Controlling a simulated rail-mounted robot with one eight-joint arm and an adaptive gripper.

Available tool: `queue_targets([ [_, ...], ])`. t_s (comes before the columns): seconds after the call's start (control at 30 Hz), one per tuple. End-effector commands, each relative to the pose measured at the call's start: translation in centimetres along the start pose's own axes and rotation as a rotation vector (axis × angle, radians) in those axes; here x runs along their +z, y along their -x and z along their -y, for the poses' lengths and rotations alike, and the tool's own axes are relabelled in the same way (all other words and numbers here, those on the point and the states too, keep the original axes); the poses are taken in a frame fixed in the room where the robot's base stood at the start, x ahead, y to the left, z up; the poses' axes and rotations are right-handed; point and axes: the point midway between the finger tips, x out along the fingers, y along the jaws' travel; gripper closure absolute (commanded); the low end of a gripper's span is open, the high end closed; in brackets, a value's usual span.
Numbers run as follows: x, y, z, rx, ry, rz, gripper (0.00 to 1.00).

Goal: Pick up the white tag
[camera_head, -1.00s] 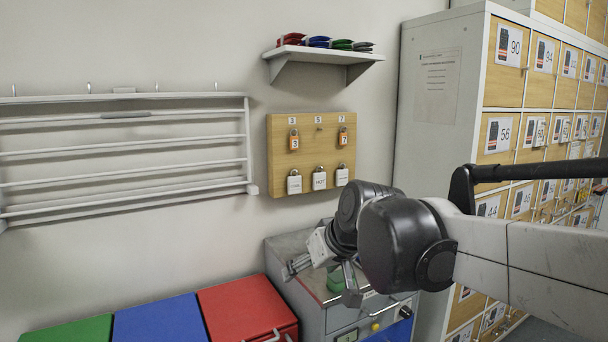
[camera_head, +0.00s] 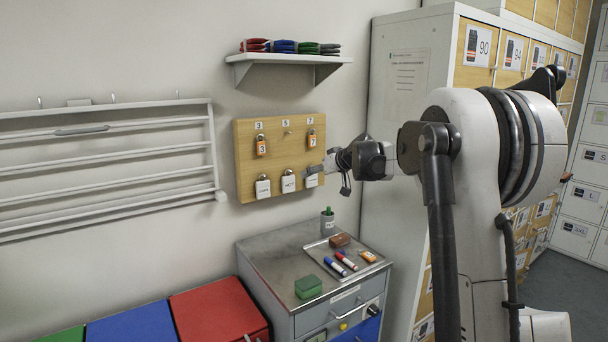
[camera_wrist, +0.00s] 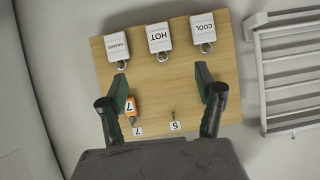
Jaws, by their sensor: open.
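Three white tags with metal rings hang along the lower edge of the wooden board (camera_head: 276,150). In the wrist view, upside down, they are the COOL tag (camera_wrist: 203,29), the HOT tag (camera_wrist: 158,38) and a tag with smaller, unclear lettering (camera_wrist: 117,46). In the head view they are the left tag (camera_head: 263,188), the middle tag (camera_head: 288,184) and the right tag (camera_head: 311,180). My gripper (camera_head: 335,182) is open and empty near the board's lower right, close to the right tag. In the wrist view the fingers (camera_wrist: 162,82) are spread, pointing toward the board.
An orange 3 tag (camera_head: 261,146) and an orange 7 tag (camera_head: 311,138) hang higher on the board, with an empty hook between. A shelf (camera_head: 290,58) is above, a white rack (camera_head: 100,165) left. A metal cabinet (camera_head: 275,265) below holds markers, a green box and a tray.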

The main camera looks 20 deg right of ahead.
Motion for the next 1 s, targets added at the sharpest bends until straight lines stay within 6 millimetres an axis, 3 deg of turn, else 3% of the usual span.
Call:
queue_targets([
  [0.03, -0.6, -0.8, -2.0, 0.007, 0.001, -0.017, 0.33],
  [0.1, -1.0, -1.8, -4.3, 0.014, 0.009, -0.041, 0.33],
  [0.2, -1.2, -2.9, -7.1, 0.026, 0.017, -0.070, 0.33],
  [0.33, -1.2, -3.9, -9.4, 0.035, 0.026, -0.095, 0.33],
  [0.57, -1.2, -5.4, -10.6, 0.039, 0.030, -0.108, 0.33],
  [1.0, -1.9, -11.4, -10.7, 0.039, 0.030, -0.107, 0.33],
])
